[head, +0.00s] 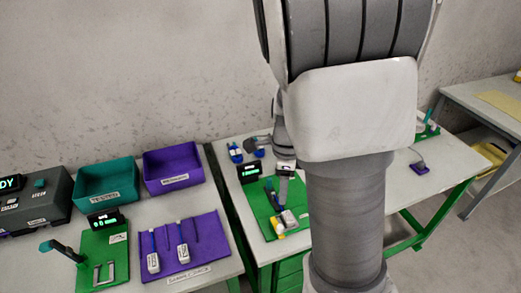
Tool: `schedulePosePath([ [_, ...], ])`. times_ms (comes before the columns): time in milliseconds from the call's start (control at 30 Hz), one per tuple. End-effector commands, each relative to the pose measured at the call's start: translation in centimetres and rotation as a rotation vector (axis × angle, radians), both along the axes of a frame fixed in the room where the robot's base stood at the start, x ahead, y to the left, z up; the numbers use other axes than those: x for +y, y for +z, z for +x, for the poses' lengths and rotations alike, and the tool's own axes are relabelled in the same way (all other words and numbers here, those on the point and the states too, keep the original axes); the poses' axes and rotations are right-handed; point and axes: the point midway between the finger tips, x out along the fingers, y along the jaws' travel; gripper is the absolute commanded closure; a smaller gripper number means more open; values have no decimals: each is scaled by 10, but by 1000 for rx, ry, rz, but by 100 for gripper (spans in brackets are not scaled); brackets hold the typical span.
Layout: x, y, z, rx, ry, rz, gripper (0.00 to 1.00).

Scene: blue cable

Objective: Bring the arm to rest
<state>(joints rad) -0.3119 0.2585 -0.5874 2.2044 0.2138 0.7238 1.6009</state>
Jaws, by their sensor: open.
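My arm rises through the middle right of the head view and hides much of the scene behind it. Its far end comes down left of the big pale link, with my gripper (284,188) over the green board (256,220) on the middle table. The fingers are small here; my gripper is open, and I see nothing held in it. A small white and yellow item (284,222) lies on the board just below. On the left table, blue cables with white plugs (153,262) lie on a purple mat (212,240).
A teal bin (106,182) and a purple bin (173,169) stand at the back of the left table. A dark box with a lit display (35,205) is at far left. Another green board (104,262) lies in front. A further table (490,95) stands at right.

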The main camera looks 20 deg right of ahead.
Motion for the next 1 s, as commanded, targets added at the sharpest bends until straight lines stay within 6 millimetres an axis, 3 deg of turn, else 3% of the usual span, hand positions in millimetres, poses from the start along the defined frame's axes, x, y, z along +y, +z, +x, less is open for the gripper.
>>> schedulePosePath([
  [267, 9, 13, -4, -27, 104, 25, 43],
  [667, 50, 94, -39, -230, 837, 25, 43],
  [1000, 71, 150, -86, -351, 1483, -202, 43],
])
